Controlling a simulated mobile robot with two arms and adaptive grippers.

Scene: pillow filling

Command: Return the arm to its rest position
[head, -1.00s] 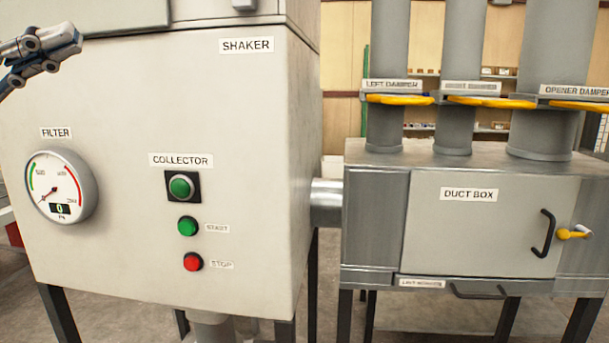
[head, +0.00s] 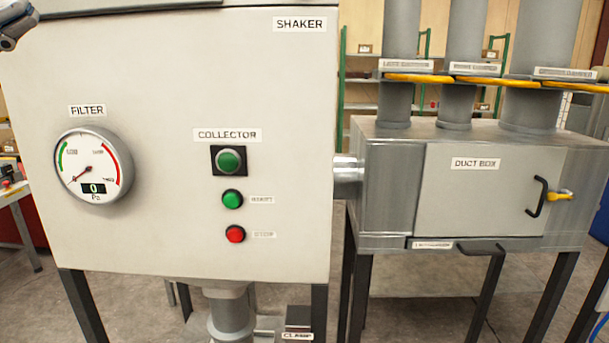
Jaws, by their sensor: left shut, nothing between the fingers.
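My left gripper (head: 15,24) shows only in part at the top left corner of the head view, cut off by the frame edge. It is shut and empty, in front of the upper left of the collector cabinet (head: 180,60) and apart from the gauge and buttons. My right gripper is not in view. The cabinet carries a filter gauge (head: 93,170) reading 0, a green collector lamp (head: 228,160), a green start button (head: 232,199) and a red stop button (head: 235,234).
A duct box (head: 480,195) with a shut door and a black handle (head: 537,197) stands at the right. Ducts with yellow damper handles (head: 420,79) rise above it. A clamp box (head: 298,322) is below the cabinet. A table (head: 15,195) stands at the far left.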

